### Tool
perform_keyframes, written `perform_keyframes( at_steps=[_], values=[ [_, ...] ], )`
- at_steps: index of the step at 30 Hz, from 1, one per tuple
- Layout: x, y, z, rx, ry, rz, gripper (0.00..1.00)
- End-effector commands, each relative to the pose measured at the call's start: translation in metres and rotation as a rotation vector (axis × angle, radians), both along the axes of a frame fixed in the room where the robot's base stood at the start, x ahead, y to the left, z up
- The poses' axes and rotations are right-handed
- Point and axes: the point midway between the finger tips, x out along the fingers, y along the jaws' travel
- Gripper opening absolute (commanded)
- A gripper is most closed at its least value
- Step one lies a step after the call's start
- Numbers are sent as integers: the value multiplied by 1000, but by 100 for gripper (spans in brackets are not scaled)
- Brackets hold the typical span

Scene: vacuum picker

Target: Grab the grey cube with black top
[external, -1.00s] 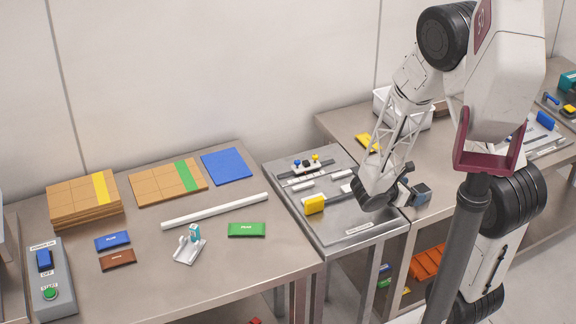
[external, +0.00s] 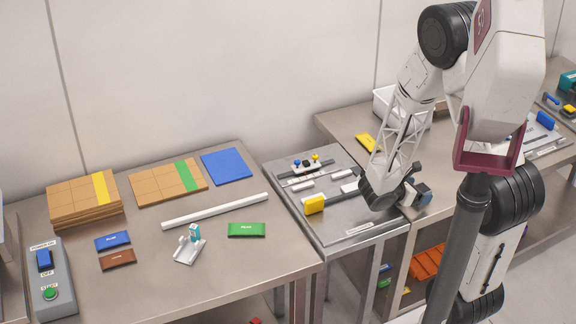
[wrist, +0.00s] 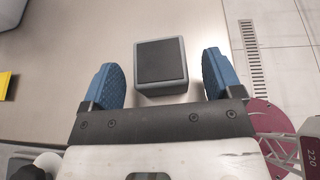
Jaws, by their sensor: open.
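The grey cube with a black top (wrist: 161,66) sits on the worktop in the wrist view, its black face toward the camera. My gripper (wrist: 160,62) is open, with one blue pad to the left of the cube and one to the right. There is a gap on both sides, and neither pad visibly touches it. The fingers' height relative to the cube is hard to judge. In the external view my gripper (external: 413,194) is low over the front edge of the right-hand table, and the cube is hard to tell apart from it.
A yellow block (external: 314,205) stands on the grey fixture plate (external: 345,232) to the left. A yellow packet (external: 366,143) and a white bin (external: 385,100) are behind my arm. The table edge is close to the cube's right, with floor beyond.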

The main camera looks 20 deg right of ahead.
Motion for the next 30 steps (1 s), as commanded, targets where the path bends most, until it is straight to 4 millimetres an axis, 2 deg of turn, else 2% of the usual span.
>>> perform_keyframes(
  at_steps=[6,12,30],
  values=[
    [1,-18,-8,1,1,-2,85],
    [2,-26,-11,1,0,0,85],
    [2,-27,-12,1,0,0,85]
  ],
)
